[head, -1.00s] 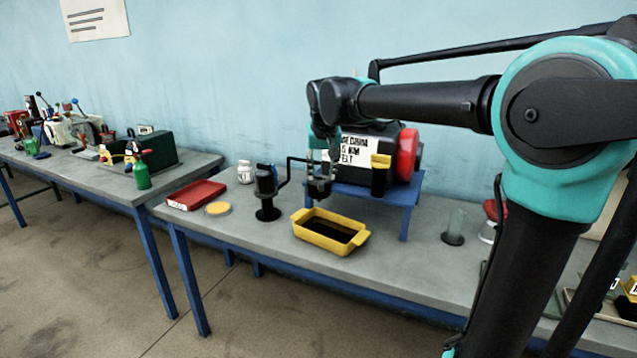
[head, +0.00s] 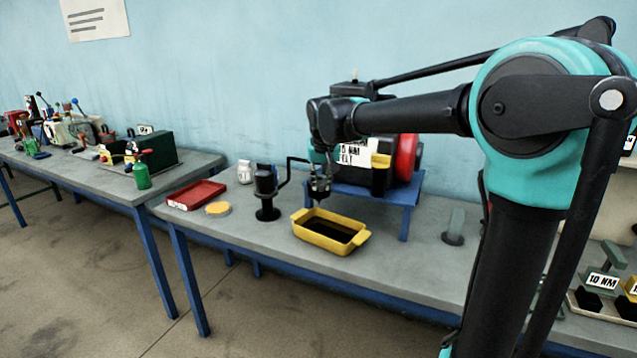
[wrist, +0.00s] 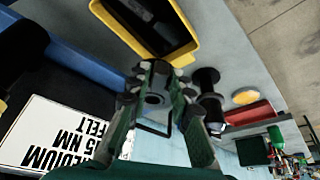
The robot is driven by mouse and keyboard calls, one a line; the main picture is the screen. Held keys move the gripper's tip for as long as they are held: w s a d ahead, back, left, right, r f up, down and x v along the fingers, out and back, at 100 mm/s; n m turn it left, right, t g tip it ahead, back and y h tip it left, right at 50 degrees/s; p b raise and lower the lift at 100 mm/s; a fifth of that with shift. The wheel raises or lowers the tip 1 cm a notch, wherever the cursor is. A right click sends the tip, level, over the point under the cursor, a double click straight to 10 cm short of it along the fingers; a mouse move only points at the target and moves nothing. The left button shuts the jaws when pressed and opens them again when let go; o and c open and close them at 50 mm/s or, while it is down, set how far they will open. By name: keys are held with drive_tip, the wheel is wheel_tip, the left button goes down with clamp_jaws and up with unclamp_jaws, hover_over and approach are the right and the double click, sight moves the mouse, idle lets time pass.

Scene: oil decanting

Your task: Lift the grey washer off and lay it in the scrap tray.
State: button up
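My gripper (head: 319,188) points down beside the motor's left side, above the back of the yellow pan. In the wrist view its two dark green fingers (wrist: 158,78) reach in from the bottom and lean toward each other. A dark round part with a small grey ring shows between them. I cannot tell whether this is the grey washer, or whether the fingers touch it. No washer stands out clearly in the head view. The red tray (head: 197,195), likely the scrap tray, lies to the left on the bench and shows in the wrist view (wrist: 250,112).
The yellow pan (head: 302,237) holds dark liquid. The motor (head: 405,160) with a lettered plate sits on a blue stand (head: 345,188). A yellow disc (head: 218,209) lies near the red tray.

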clamp_jaws()
drive_tip(key=shift+r, duration=0.8)
drive_tip(key=shift+r, duration=2.45)
